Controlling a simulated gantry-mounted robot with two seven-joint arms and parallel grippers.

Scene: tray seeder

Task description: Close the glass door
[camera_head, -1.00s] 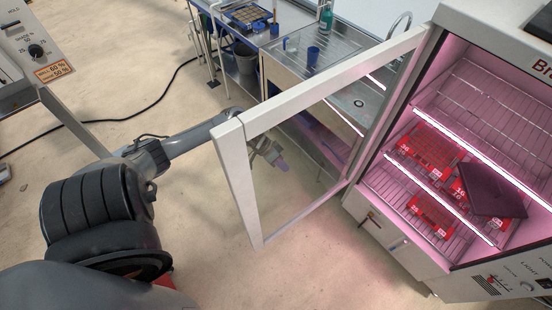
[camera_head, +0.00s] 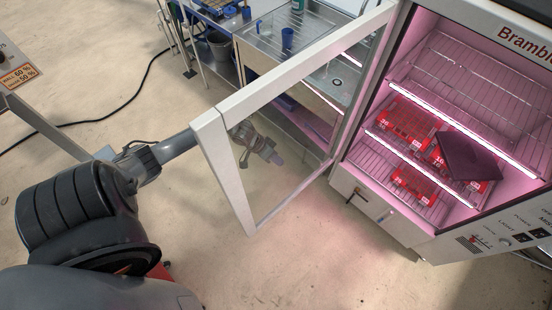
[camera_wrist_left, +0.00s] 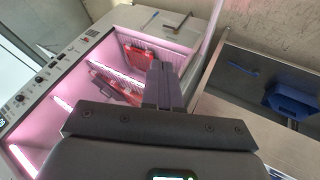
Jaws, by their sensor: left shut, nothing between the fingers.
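The glass door (camera_head: 221,168) of the pink-lit cabinet (camera_head: 385,214) stands wide open in the head view, its white frame swung out to the left. My left arm reaches behind the door, and my left gripper (camera_head: 274,157) shows through the glass on the door's far side. It is shut and empty. Whether it touches the door cannot be told. In the left wrist view the shut fingers (camera_wrist_left: 164,84) point toward the lit cabinet interior (camera_wrist_left: 130,62). My right gripper is not in view.
Inside the cabinet are wire shelves with red trays (camera_head: 405,122) and a dark slab (camera_head: 468,156) lying tilted on them. A sink bench (camera_head: 262,50) with a blue cup (camera_head: 287,39) stands behind the door. The floor in front is clear. A black cable (camera_head: 108,115) lies at left.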

